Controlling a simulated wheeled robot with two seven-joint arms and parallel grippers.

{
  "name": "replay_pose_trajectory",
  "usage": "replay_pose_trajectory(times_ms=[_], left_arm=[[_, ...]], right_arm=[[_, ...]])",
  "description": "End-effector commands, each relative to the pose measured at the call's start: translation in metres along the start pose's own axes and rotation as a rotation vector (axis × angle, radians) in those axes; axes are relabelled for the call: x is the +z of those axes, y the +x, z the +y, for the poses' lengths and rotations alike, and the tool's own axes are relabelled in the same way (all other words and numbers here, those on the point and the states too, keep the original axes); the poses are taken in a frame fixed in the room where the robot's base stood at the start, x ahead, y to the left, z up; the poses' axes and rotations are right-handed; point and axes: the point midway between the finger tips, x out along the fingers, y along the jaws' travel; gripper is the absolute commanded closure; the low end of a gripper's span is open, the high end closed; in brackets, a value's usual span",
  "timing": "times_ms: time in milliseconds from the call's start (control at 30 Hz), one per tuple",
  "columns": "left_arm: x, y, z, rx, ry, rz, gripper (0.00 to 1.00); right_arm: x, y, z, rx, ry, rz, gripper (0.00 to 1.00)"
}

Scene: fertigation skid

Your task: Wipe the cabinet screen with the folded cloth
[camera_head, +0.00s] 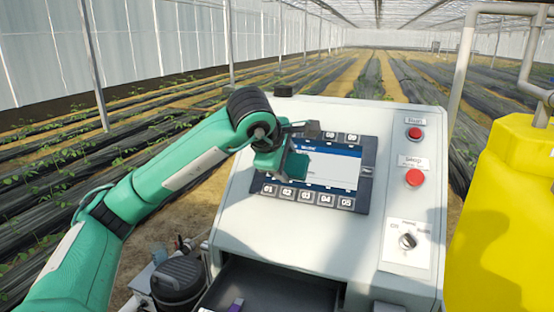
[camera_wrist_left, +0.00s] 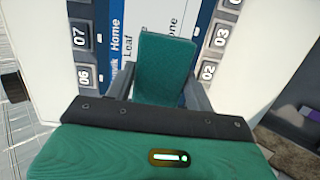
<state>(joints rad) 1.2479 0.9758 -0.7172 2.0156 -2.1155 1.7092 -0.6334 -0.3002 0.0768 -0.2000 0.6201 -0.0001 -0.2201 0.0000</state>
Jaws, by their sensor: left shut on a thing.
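The cabinet screen (camera_head: 333,171) is a lit blue and white display on the sloped front of a pale grey cabinet. In the left wrist view the screen (camera_wrist_left: 178,25) fills the area behind the cloth. The folded cloth (camera_head: 296,163) is dark green and lies over the left part of the screen. It also shows upright between the fingers in the left wrist view (camera_wrist_left: 164,70). My left gripper (camera_wrist_left: 165,95) is shut on the cloth, close in front of the screen. I cannot tell whether the cloth touches the glass. My right gripper is in neither view.
Numbered keys (camera_head: 308,197) border the screen. Red buttons (camera_head: 415,177) and a rotary switch (camera_head: 407,241) are on the right of the panel. A dark open tray (camera_head: 277,288) is below. A yellow tank (camera_head: 508,215) stands at the right, a black container (camera_head: 180,280) at lower left.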

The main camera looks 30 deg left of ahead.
Motion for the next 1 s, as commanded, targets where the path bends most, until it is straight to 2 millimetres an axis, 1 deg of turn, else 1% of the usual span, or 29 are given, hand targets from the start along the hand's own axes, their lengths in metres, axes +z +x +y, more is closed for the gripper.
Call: replay_pose_trajectory(times_ms=[33,100,267,367,467,800,900,1000], left_arm=[[0.005,-0.001,0.001,0.001,0.001,-0.002,0.64],[0.009,0.000,0.001,0.002,0.000,-0.001,0.64],[0.010,0.004,-0.001,0.002,-0.001,0.000,0.64],[0.008,0.004,0.000,0.002,-0.001,0.001,0.64],[0.003,0.004,-0.001,0.001,-0.001,0.001,0.64],[-0.027,0.004,-0.001,0.001,-0.003,0.003,0.64],[-0.032,0.003,0.000,0.000,-0.003,0.003,0.64],[-0.032,0.002,0.000,-0.001,-0.001,0.002,0.64]], right_arm=[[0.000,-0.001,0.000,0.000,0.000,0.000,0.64],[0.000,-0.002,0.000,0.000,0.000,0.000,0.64],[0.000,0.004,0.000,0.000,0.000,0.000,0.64],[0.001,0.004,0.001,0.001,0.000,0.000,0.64],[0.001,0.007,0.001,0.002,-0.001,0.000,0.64],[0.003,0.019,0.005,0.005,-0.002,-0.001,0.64],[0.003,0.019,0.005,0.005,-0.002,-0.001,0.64],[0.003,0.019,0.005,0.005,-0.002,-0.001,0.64]])
